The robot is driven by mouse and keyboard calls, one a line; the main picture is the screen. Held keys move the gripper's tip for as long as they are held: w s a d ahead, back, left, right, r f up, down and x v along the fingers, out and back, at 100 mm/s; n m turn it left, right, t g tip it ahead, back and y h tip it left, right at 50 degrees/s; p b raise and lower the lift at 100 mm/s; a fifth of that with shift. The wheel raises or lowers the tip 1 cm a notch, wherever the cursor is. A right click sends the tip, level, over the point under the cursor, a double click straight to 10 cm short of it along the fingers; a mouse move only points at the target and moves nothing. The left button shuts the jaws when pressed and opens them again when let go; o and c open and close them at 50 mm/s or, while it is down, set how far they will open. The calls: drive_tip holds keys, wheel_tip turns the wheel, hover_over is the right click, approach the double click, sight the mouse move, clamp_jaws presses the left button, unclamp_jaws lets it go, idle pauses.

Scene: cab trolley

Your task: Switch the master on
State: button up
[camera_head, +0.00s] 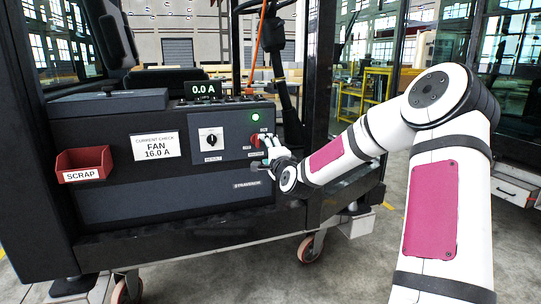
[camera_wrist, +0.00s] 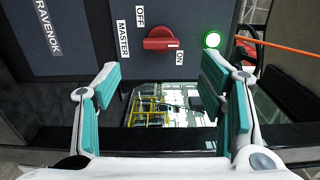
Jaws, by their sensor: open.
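The red master switch (camera_wrist: 160,40) is a rotary knob on a dark panel, next to the labels MASTER, OFF and ON. In the wrist view its handle lies sideways, with a pale mark at its right end, on the side of the ON label (camera_wrist: 180,58). A green lamp (camera_wrist: 212,40) beside it is lit; it also shows in the head view (camera_head: 255,117). My gripper (camera_wrist: 161,70) is open and empty, its teal-padded fingers apart and short of the switch. In the head view my gripper (camera_head: 270,147) is close to the panel and partly covers the switch area.
The console carries a FAN 16.0 A card (camera_head: 156,146), a selector switch (camera_head: 210,139), a 0.0 A display (camera_head: 203,89) and a red SCRAP bin (camera_head: 84,166). An orange cable (camera_wrist: 275,44) runs near the lamp. A dark cab post stands to the right of the console.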

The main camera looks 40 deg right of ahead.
drive_tip(key=v, duration=0.3)
drive_tip(key=shift+s+a, duration=0.1)
drive_tip(key=shift+s, duration=0.2)
drive_tip(key=shift+a, duration=0.1)
drive_tip(key=s+a+f+n+g+y, duration=0.2)
drive_tip(key=s+a+f+n+g, duration=0.15)
drive_tip(key=a+n, duration=0.35)
drive_tip(key=s+a+f+n+g+y, duration=0.2)
drive_tip(key=s+a+n+g, duration=0.25)
drive_tip(key=a, duration=0.55)
drive_tip(key=s+a+r+n+g, duration=0.1)
drive_tip(key=s+a+n+g, duration=0.2)
drive_tip(key=s, duration=1)
drive_tip(key=s+a+r+n+g+y, duration=0.1)
drive_tip(key=s+a+n+g, duration=0.2)
drive_tip(key=s, duration=1.1)
drive_tip(key=s+a+r+n+g, duration=0.1)
drive_tip(key=s+a+n+g, duration=0.25)
drive_tip(key=s, duration=0.95)
wheel_tip(320, 180, up, 20)
drive_tip(key=t+p, duration=0.4)
drive_tip(key=p, duration=1.4)
drive_tip(key=shift+a, duration=0.25)
